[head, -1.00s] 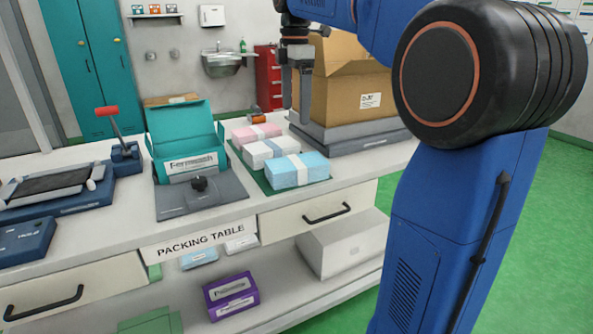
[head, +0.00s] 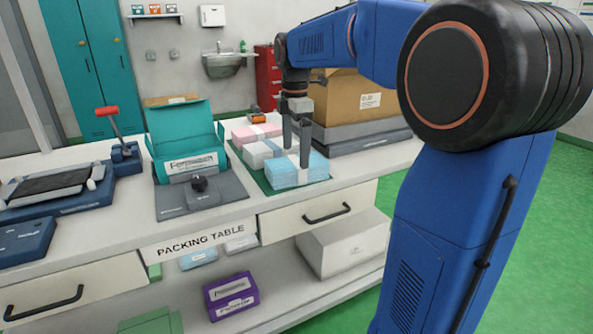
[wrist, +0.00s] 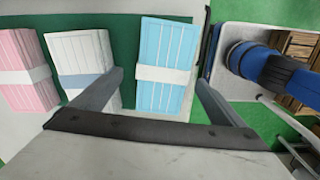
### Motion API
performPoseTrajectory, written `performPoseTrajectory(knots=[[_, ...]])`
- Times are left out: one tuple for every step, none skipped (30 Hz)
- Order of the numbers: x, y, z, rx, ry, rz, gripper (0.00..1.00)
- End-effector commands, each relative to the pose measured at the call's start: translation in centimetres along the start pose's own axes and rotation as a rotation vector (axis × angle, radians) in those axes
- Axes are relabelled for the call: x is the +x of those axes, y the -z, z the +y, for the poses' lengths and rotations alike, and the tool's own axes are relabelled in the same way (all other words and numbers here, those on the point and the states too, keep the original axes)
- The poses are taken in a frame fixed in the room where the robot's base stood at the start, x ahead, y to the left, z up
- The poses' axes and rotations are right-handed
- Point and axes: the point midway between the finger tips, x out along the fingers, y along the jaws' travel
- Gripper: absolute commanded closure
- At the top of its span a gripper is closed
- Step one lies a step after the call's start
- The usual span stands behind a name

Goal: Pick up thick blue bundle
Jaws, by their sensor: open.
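The thick blue bundle (head: 297,171) lies at the front of a green mat (head: 258,178) on the packing table, with a white band around it. In the wrist view the blue bundle (wrist: 167,60) sits between the open fingers of my gripper. My gripper (head: 295,150) points down over the bundle in the head view, its fingers overlapping it; I cannot tell whether they touch it. A white bundle (wrist: 83,65) with a blue-grey band and a pink bundle (wrist: 24,70) lie beside it in a row.
A teal open box (head: 187,140) stands left of the bundles on a grey stand. A large cardboard box (head: 350,100) stands on a grey platform at right. Close to the mat's left in the wrist view, the white bundle is near one finger. The tabletop's front edge is clear.

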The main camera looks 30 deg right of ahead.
Motion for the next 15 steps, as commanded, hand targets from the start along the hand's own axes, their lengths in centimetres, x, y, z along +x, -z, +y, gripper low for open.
performPoseTrajectory(knots=[[0.4,0.0,-0.1,0.000,0.001,0.000,0.06],[0.7,-0.1,-0.1,0.000,0.001,0.000,0.06],[1.2,-0.1,-0.2,0.000,0.001,0.000,0.06],[1.6,-0.1,-0.3,0.001,0.002,0.000,0.06],[2.0,-0.2,-0.4,0.001,0.002,0.000,0.06],[2.6,-0.2,-0.5,0.001,0.002,0.000,0.06],[3.0,-0.2,-0.6,0.001,0.002,0.000,0.06],[3.4,-0.2,-0.6,0.001,0.002,0.000,0.06],[3.9,-0.2,-0.5,0.000,0.002,0.000,0.06],[4.2,-0.2,-0.5,0.000,0.001,0.000,0.06],[4.5,-0.2,-0.5,0.000,0.001,0.000,0.06],[4.7,-0.2,-0.5,0.000,0.001,0.000,0.06],[4.8,-0.2,-0.5,0.000,0.001,0.000,0.06],[4.9,-0.2,-0.5,0.000,0.001,0.000,0.06],[5.0,-0.2,-0.5,0.000,0.000,0.000,0.06]])
